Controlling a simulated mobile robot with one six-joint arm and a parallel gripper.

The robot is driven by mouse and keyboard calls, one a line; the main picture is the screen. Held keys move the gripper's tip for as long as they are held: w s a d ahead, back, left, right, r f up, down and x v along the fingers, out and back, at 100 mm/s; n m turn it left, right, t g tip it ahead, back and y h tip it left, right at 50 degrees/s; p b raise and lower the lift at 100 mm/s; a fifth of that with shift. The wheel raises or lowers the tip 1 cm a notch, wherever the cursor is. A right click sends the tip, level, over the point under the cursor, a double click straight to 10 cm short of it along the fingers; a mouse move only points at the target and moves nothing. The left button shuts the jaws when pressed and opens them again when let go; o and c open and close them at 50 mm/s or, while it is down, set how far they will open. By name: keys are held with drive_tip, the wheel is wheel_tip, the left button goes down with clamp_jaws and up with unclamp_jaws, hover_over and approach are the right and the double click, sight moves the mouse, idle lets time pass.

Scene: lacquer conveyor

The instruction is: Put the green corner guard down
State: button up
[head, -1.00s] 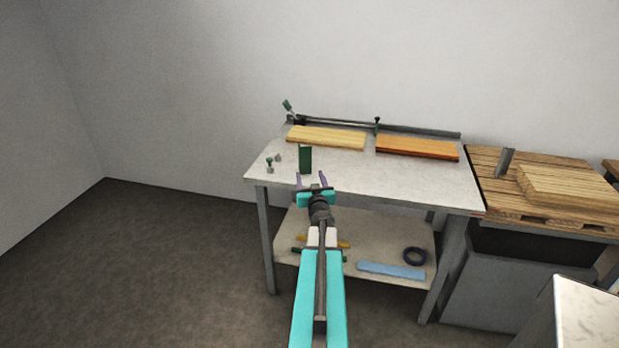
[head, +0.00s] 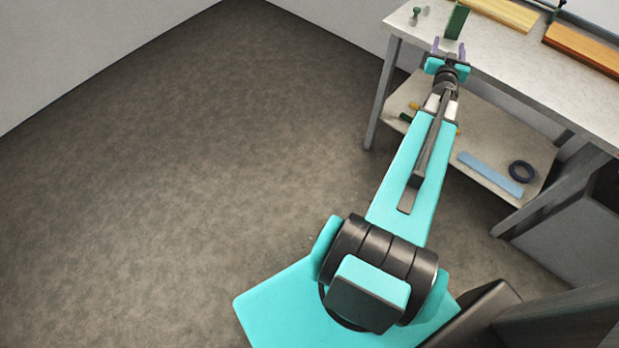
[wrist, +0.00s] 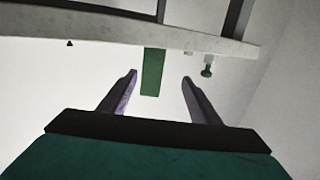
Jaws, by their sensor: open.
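The green corner guard (head: 456,20) stands upright on the grey worktable (head: 500,58) near its front left. My gripper (head: 450,46) is open, its two purple fingers pointing at the guard from the table's front side. In the wrist view the guard (wrist: 153,70) shows between and beyond the fingertips (wrist: 160,77), with a visible gap to each finger. The guard appears free of the fingers. The wrist picture looks inverted, with the table edge along the top.
A small green-topped fitting (head: 415,15) stands left of the guard. A pale board (head: 500,12) and an orange board (head: 585,50) lie farther back. The lower shelf holds a blue strip (head: 490,173) and a dark ring (head: 522,171). The floor at left is clear.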

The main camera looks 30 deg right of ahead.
drive_tip(key=w+a+f+n+g+y, duration=0.1)
drive_tip(key=w+a+f+g+y, duration=0.2)
drive_tip(key=a+f, duration=0.9)
drive_tip(key=w+a+f+n+g+y, duration=0.1)
drive_tip(key=w+a+f+g+y, duration=0.3)
drive_tip(key=a+f, duration=0.85)
drive_tip(key=a+f+n+y, duration=0.1)
drive_tip(key=a+f, duration=0.3)
drive_tip(key=a, duration=0.2)
drive_tip(key=a+f+y, duration=0.1)
drive_tip(key=a+f, duration=0.2)
drive_tip(key=a, duration=0.3)
drive_tip(key=s+a+f+n+g+y, duration=0.15)
drive_tip(key=s+a+f, duration=0.3)
drive_tip(key=a, duration=0.45)
drive_tip(key=s+a+f+n+g+y, duration=0.1)
drive_tip(key=s+a+f+n+g, duration=0.25)
drive_tip(key=a, duration=0.55)
drive_tip(key=s+a+f+n+g+y, duration=0.1)
drive_tip(key=s+a+g, duration=0.4)
drive_tip(key=s+a, duration=1)
drive_tip(key=s+n+y, duration=0.1)
drive_tip(key=s, duration=0.3)
drive_tip(key=shift+s+a+f, duration=0.15)
drive_tip(key=shift+s+a, duration=0.2)
drive_tip(key=shift+c, duration=0.4)
